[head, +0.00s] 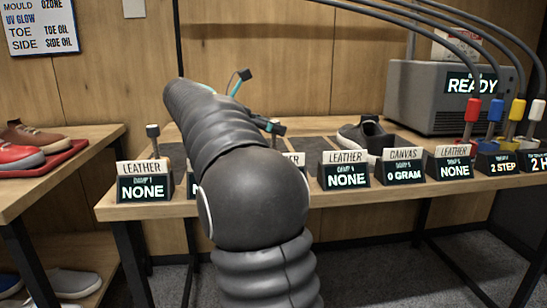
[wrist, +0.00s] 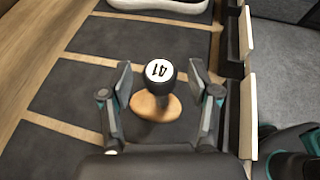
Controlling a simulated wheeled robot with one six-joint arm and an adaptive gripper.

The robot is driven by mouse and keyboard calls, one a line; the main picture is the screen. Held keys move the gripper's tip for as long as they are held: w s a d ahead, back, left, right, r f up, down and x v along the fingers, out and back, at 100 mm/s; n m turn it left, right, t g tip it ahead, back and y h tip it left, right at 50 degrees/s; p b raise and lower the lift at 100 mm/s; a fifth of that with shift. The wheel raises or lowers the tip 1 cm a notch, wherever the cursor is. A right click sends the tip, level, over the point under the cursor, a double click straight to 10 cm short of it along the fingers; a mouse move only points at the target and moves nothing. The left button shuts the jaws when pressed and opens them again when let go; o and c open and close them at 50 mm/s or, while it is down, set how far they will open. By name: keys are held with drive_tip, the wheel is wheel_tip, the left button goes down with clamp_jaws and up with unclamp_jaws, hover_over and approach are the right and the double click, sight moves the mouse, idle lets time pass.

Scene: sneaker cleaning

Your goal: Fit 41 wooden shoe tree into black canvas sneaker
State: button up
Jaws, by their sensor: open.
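The 41 wooden shoe tree stands on a dark mat in the wrist view, its black knob marked 41 (wrist: 159,71) above a pale wooden base (wrist: 154,107). My gripper (wrist: 161,80) is open, with one finger on each side of the knob. Whether the fingers touch it cannot be told. In the head view my arm hides the shoe tree and most of the gripper. The black sneaker (head: 366,134) sits on the bench right of my arm in the head view. A white shoe sole (wrist: 160,5) shows at the top edge of the wrist view.
Signs with LEATHER and CANVAS cards line the bench's front edge, including a 0 GRAM display (head: 404,175). A grey READY machine (head: 430,95) stands behind, with cables and coloured connectors. A side table at left holds a red shoe (head: 20,158) on a red tray (head: 55,155).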

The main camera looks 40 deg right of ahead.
drive_tip(key=shift+s+d+f, duration=0.1)
drive_tip(key=shift+d, duration=0.2)
clamp_jaws()
